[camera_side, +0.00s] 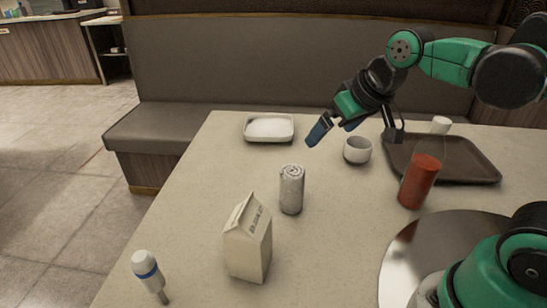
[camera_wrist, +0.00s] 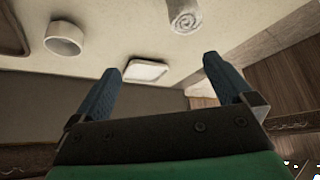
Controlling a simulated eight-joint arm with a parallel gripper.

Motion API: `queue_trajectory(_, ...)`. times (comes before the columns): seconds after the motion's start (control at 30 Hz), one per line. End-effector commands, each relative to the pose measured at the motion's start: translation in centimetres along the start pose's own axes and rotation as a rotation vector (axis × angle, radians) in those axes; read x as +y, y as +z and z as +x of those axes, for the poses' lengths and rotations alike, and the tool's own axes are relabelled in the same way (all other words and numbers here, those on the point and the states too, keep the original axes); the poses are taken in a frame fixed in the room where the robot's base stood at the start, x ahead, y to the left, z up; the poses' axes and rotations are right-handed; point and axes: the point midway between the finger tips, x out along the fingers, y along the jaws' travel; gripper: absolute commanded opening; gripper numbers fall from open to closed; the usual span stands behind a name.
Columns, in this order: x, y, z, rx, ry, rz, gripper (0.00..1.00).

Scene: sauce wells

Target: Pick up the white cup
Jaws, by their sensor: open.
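A small round white cup (camera_side: 357,152) stands upright on the table, close to the tray's left edge. It also shows at the upper left of the wrist view (camera_wrist: 64,40), with its opening visible. My gripper (camera_side: 326,136) is in the air, up and to the left of the cup in the side view. Its two blue fingers are spread apart in the wrist view (camera_wrist: 161,66), with nothing held between them. The cup lies outside the fingers and is not touching them.
A dark tray (camera_side: 465,172) is right of the cup, with a small white item (camera_side: 440,125) near its back.

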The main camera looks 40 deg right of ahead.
Motion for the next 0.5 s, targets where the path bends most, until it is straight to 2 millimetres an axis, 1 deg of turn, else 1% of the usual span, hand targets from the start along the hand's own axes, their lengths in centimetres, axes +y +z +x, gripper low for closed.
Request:
queue_trajectory(0.03,-0.6,1.4,0.5,0.021,-0.013,-0.027,1.0)
queue_trajectory(0.1,-1.1,2.8,1.1,0.044,-0.025,-0.052,1.0)
queue_trajectory(0.2,-1.5,3.8,1.6,0.064,-0.034,-0.072,1.0)
queue_trajectory(0.3,-1.6,4.2,1.8,0.071,-0.037,-0.079,1.0)
queue_trajectory(0.5,-1.6,4.1,1.8,0.07,-0.037,-0.078,1.0)
